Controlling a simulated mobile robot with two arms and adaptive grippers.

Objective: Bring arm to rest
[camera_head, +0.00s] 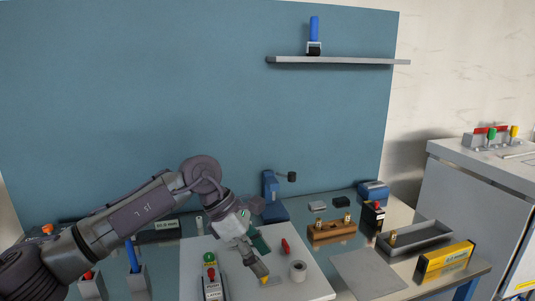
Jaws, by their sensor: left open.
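My left arm reaches in from the left of the head view and bends down over the white board (310,284) on the table. My left gripper (259,262) hangs over the middle of the board and is open. Its fingers are small and partly overlap a green item (260,243) behind them, so I cannot tell whether they touch anything. A small yellow spot shows at the lower fingertip. My right gripper is not in view.
A white roll (298,270) and a red item (285,246) lie right of the gripper. A switch box (212,283) is left of it. A wooden block (332,231), grey tray (415,238) and yellow box (445,259) stand right. A grey mat (367,273) is bare.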

